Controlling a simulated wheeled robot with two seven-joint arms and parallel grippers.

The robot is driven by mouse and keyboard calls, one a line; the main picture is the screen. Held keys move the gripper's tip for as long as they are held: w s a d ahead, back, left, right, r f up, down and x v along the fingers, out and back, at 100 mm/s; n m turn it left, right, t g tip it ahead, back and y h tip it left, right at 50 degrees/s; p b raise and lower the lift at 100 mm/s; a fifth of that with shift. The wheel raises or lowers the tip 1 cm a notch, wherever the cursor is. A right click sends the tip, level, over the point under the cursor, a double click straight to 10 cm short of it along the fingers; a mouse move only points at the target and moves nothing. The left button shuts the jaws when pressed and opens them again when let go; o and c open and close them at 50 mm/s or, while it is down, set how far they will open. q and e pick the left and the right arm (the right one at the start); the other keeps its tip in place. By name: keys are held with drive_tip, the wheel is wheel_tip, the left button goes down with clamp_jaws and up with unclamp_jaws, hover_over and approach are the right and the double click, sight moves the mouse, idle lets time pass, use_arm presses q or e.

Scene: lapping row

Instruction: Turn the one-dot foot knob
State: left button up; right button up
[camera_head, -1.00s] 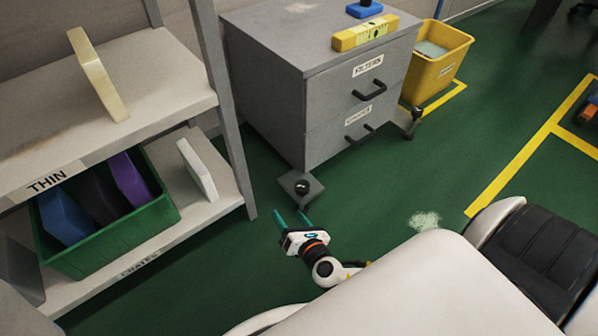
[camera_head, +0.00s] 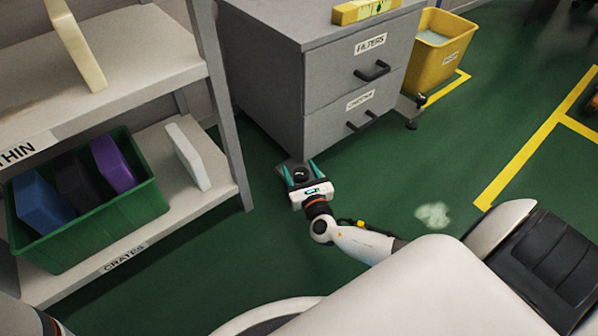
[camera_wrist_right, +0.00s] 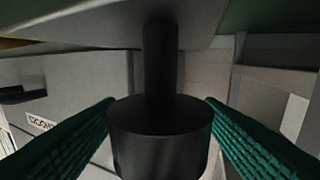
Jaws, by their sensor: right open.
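The foot knob (camera_head: 300,174) is a short black cylinder at the near bottom corner of the grey drawer cabinet (camera_head: 262,75). My right gripper (camera_head: 300,167) is open at the cabinet's foot, with one teal finger on each side of the knob. In the right wrist view the knob (camera_wrist_right: 162,135) hangs on a dark stem between the spread fingers. A gap to the fingers seems to show, but contact is hard to judge. No dot mark is visible on the knob. My left gripper is not in view.
A grey shelf (camera_head: 150,45) with a green crate (camera_head: 95,235) stands left of the cabinet, its post close to my right gripper. A yellow bin (camera_head: 435,60) stands right of the cabinet. Green floor (camera_head: 400,185) is clear in front, with a pale patch (camera_head: 433,215).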

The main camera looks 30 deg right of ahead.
drive_tip(key=shift+w+d, duration=0.15)
drive_tip(key=shift+w, duration=0.3)
drive_tip(key=shift+c, duration=0.2)
drive_tip(key=c, duration=0.9)
drive_tip(key=shift+c, duration=0.2)
